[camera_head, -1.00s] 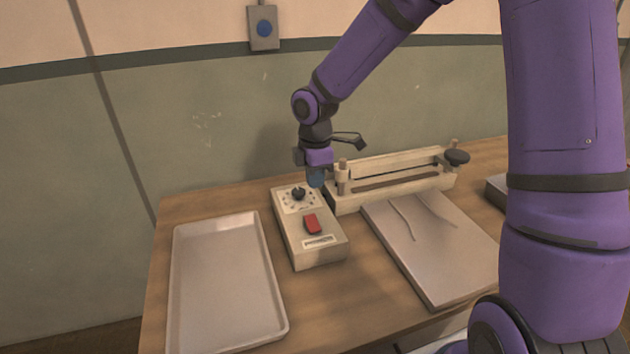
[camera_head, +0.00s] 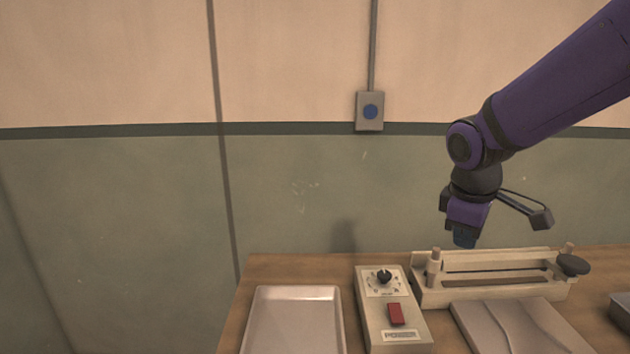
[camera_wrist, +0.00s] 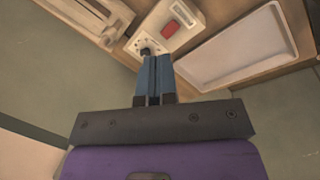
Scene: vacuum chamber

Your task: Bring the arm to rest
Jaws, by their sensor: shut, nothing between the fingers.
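My gripper (camera_head: 464,240) hangs from my purple arm in the head view, pointing down, above the back of the table near the left end of the sealing-bar frame (camera_head: 490,294). Its blue fingers are shut and empty; the closed fingers also show in the wrist view (camera_wrist: 154,77). It appears apart from everything below it. In the wrist view the control box (camera_wrist: 165,28) with a black knob and red switch lies beyond the fingertips.
The control box (camera_head: 372,323) stands between a pale empty tray (camera_head: 294,293) and a grey sheet-like pad (camera_head: 490,330). A dark knob (camera_head: 573,265) sticks out at the frame's right. A wall box with a blue button (camera_head: 370,111) is behind. Space above the table's left side is clear.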

